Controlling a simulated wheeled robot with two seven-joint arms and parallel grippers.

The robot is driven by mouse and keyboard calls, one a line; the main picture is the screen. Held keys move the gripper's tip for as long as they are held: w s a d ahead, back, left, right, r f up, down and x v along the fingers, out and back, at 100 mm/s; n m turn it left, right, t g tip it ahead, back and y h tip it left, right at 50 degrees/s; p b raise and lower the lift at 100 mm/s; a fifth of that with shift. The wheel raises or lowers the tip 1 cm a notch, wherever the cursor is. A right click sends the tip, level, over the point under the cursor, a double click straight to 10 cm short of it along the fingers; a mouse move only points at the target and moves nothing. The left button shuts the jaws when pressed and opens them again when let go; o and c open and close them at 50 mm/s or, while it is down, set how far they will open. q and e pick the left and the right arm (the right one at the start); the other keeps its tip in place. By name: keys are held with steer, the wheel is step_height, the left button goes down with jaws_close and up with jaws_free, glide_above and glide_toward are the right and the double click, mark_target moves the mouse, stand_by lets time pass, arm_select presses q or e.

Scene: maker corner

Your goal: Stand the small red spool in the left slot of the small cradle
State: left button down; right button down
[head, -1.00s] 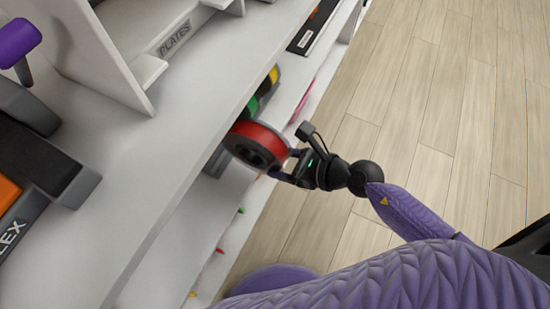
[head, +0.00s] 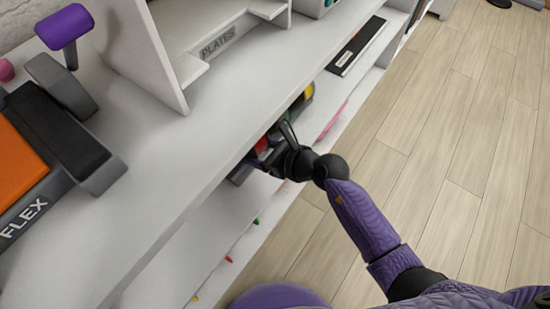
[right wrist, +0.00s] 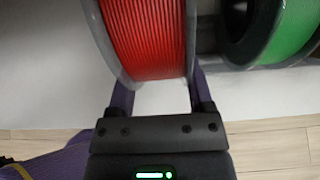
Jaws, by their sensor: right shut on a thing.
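The red spool (right wrist: 146,42) fills the upper middle of the right wrist view, its wound filament between two grey flanges. My right gripper (right wrist: 160,92) is shut on it, one finger at each side. In the head view, my right gripper (head: 272,148) is at the shelf opening under the worktop, and only a little of the red spool (head: 262,145) shows past it. A dark edge (head: 240,174) below the gripper may be part of the cradle; its slots are hidden. My left gripper is not in view.
A green spool (right wrist: 294,35) stands close to the right of the red one in the right wrist view. A yellow spool (head: 308,92) shows farther along the shelf. The white worktop (head: 165,165) overhangs the opening.

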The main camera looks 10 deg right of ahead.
steer(key=shift+w+a+b, duration=0.3)
steer(key=shift+w+a, duration=0.45)
steer(key=shift+f+b, duration=0.35)
steer(key=shift+f, duration=0.35)
steer(key=shift+d+f+b, duration=0.1)
steer(key=shift+f+b, duration=0.45)
steer(key=shift+f, duration=0.3)
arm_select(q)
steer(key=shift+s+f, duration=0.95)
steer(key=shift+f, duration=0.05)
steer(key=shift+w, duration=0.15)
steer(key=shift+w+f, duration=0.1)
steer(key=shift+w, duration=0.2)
arm_select(e)
jaws_free()
steer(key=shift+s, duration=0.1)
